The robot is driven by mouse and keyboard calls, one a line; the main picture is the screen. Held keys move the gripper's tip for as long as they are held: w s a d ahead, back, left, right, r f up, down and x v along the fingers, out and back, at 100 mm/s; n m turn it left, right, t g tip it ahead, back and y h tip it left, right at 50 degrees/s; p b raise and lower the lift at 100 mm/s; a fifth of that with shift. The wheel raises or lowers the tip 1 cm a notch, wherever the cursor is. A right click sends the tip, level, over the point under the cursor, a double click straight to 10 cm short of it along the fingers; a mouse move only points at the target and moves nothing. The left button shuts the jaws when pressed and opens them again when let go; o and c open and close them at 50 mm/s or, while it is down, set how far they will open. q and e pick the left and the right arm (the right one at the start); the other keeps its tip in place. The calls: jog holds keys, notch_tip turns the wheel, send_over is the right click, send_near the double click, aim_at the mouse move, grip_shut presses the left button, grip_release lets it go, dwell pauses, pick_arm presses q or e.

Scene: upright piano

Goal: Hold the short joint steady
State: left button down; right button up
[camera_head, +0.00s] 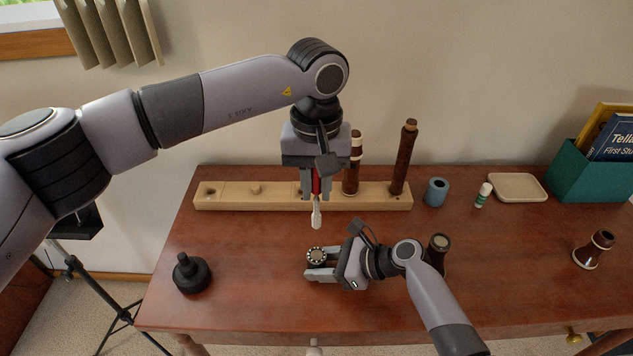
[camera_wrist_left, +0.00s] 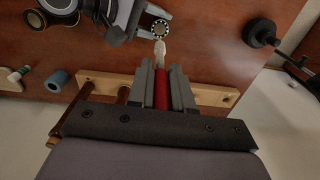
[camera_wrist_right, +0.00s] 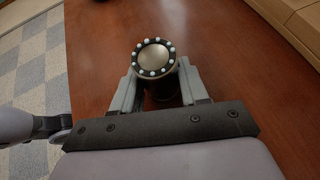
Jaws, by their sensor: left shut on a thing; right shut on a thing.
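The short joint appears to be the dark round piece (camera_head: 317,255) whose top has a ring of pale dots around a lighter disc. It stands in my right gripper (camera_head: 314,266), which is shut on its sides low over the table; its top shows clearly in the right wrist view (camera_wrist_right: 153,58). My left gripper (camera_head: 316,194) points down and is shut on a red-handled tool (camera_head: 316,184) with a whitish tip. The tip hangs behind the short joint in the head view. In the left wrist view the red handle (camera_wrist_left: 161,90) lies between the fingers, its tip near the joint.
A pale wooden peg stand (camera_head: 230,203) holds two dark upright joints (camera_head: 403,160). A blue cylinder (camera_head: 436,192), green-white tube (camera_head: 482,195), tan tray (camera_head: 517,188) and teal box (camera_head: 575,180) are to the right. A dark round object (camera_head: 191,274) sits left; a dark piece (camera_head: 437,248) stands beside my right arm.

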aim_at(316, 214)
pick_arm(q)
jog(key=shift+f, duration=3.9)
jog(key=shift+f, duration=0.25)
jog(key=shift+f, duration=1.05)
dwell(1.6)
jog(key=shift+r, duration=0.5)
dwell(0.5)
